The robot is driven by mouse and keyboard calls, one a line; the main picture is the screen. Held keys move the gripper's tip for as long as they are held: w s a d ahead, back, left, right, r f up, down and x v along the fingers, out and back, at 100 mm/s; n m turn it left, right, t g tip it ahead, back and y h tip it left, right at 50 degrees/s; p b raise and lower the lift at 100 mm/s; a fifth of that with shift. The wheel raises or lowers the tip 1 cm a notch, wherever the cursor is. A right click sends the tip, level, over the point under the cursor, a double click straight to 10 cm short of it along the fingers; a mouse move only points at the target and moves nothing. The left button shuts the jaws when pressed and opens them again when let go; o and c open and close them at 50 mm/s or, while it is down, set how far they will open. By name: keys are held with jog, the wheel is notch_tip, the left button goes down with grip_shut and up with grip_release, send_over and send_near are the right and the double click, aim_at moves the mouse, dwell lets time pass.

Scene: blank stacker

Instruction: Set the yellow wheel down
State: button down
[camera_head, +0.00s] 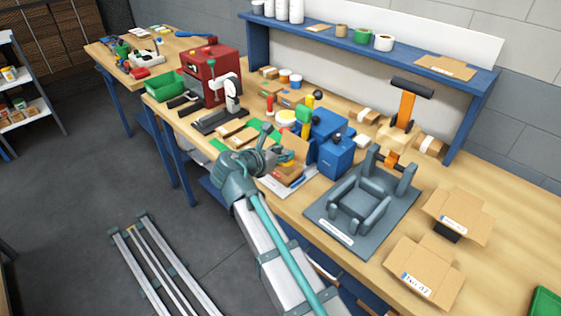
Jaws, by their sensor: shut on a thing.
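My gripper (279,146) is over the middle of the workbench, beside the blue machine. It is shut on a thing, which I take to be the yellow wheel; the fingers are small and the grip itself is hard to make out.
The blue machine (327,137) stands close to the right of my gripper. A grey fixture (358,204) on a dark plate is further right, with open cardboard boxes (424,272) beyond. A red machine (210,72) and a green bin (166,85) stand left. Bare bench shows at the right.

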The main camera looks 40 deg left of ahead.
aim_at(281, 165)
jog(key=f, duration=0.1)
jog(key=w+a+f, duration=0.2)
jog(key=shift+f, duration=0.1)
notch_tip(281, 165, down, 3)
jog(key=shift+a+r+p, duration=0.15)
jog(key=shift+p, duration=0.5)
jog(key=shift+f, duration=0.45)
jog(key=shift+f, duration=0.35)
